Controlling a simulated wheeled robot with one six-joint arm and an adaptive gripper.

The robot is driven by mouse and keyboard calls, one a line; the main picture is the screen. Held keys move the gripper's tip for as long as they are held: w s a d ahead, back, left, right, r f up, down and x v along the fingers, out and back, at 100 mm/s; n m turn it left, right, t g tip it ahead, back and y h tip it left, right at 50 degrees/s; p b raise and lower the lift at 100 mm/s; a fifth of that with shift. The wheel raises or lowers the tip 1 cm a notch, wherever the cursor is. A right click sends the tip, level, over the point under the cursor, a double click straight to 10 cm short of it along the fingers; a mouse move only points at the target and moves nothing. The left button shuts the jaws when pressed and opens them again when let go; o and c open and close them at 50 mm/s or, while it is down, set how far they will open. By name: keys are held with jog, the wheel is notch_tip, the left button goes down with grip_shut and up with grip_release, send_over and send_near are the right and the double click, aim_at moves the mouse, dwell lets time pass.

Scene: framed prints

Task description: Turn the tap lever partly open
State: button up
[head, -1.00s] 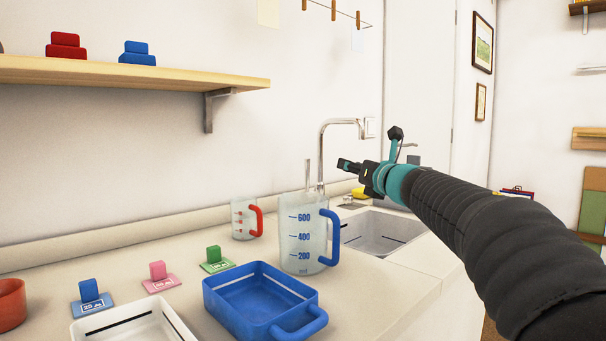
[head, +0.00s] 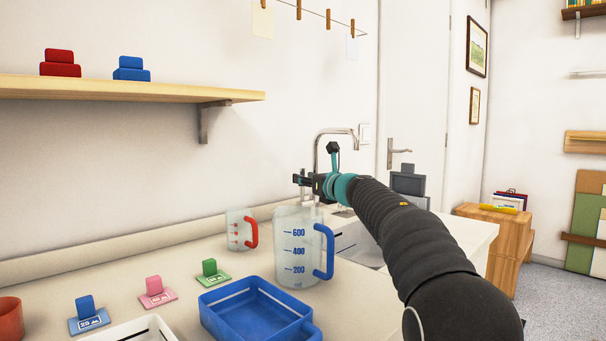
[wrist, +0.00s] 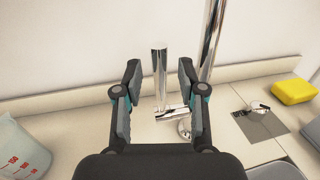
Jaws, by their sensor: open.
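The chrome tap (head: 334,135) stands at the back of the sink, its curved spout partly hidden behind my arm in the head view. In the wrist view the tap's pipe (wrist: 212,40) rises just right of my gripper. The upright chrome lever (wrist: 159,72) stands between my fingers, with a short horizontal chrome body (wrist: 168,114) below it. My gripper (wrist: 157,85) is open, one finger on each side of the lever. I see a gap on both sides and no clear contact. In the head view my gripper (head: 301,180) is at the tap.
A large measuring jug (head: 297,245) with a blue handle stands close below my gripper. A smaller red-handled jug (head: 240,230) is left of it. A blue tray (head: 255,305) is in front. A yellow sponge (wrist: 294,91) lies right of the tap.

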jog(key=shift+x, duration=1.2)
grip_shut()
